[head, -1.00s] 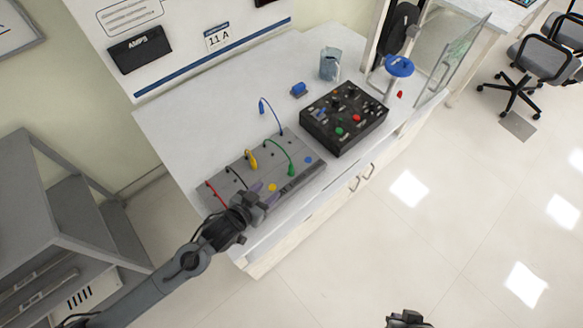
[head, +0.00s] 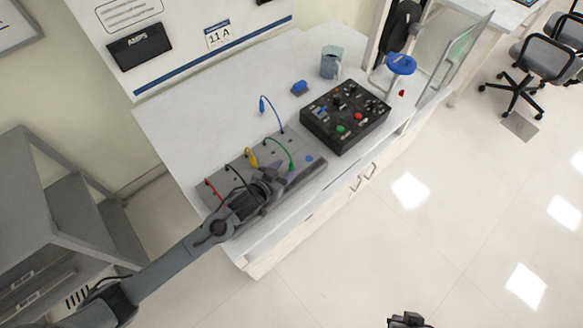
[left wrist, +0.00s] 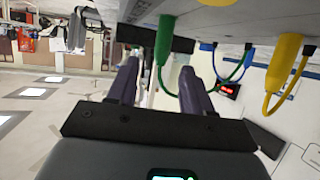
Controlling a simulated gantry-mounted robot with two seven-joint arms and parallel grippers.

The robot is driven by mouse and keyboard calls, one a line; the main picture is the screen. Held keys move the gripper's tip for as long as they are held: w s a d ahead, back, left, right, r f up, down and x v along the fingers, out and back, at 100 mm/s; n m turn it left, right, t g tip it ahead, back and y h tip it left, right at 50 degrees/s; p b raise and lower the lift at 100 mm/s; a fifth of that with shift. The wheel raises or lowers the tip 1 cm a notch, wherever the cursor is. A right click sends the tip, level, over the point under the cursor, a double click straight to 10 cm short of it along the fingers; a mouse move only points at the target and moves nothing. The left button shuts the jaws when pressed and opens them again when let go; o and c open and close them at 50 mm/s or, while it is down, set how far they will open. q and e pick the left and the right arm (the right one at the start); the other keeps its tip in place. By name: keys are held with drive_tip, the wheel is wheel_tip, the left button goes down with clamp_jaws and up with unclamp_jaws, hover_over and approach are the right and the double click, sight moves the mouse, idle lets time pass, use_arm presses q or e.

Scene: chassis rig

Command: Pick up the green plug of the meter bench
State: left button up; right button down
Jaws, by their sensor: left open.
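The green plug (head: 291,167) stands on its green lead at the front right part of the grey meter bench (head: 317,164). My left gripper (head: 284,174) is over the bench front, close to the green plug, with its fingers pointing toward it. In the left wrist view the green plug (left wrist: 163,40) shows just past the fingertips, in line with the gap between the two spread purple-grey fingers (left wrist: 158,72). The fingers are open, and I see no contact. Part of the bench front is hidden behind my left gripper. My right gripper (head: 408,320) shows only as a dark piece at the bottom edge.
A black control box (head: 345,115) sits to the right.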

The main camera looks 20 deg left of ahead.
use_arm(q)
drive_tip(key=shift+x, duration=1.15)
drive_tip(key=shift+c, duration=0.3)
clamp_jaws()
drive_tip(key=shift+r, duration=0.1)
